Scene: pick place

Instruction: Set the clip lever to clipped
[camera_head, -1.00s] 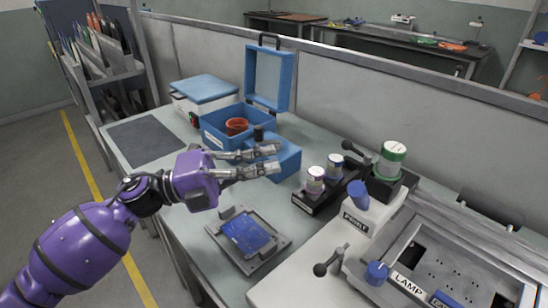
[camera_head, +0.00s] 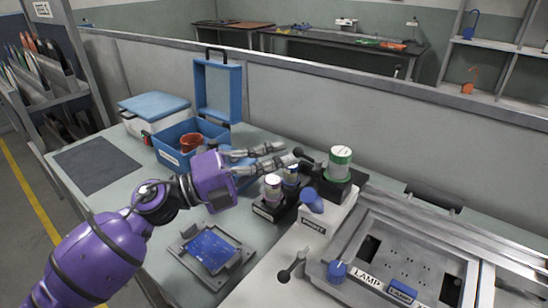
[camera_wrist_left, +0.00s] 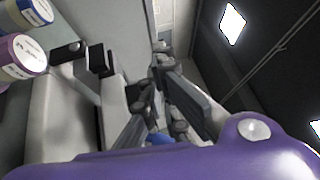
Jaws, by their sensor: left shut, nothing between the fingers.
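A dark lever with a round black knob (camera_head: 298,153) sits behind the small jars, beside the green-lidded jar. A second lever with a dark ball knob (camera_head: 284,276) stands at the front, left of the lamp panel. No label shows which of them is the clip lever. My left gripper (camera_head: 287,153) is shut and empty, with its fingertips close to the rear lever's knob; I cannot tell whether they touch. Its fingers also show in the wrist view (camera_wrist_left: 154,84). My right gripper is not in view.
Small jars (camera_head: 272,190) in a black holder stand just below the fingers. A blue open case (camera_head: 172,157) is behind the wrist. A blue board (camera_head: 212,248) lies in a grey fixture in front. The lamp panel (camera_head: 400,245) fills the right.

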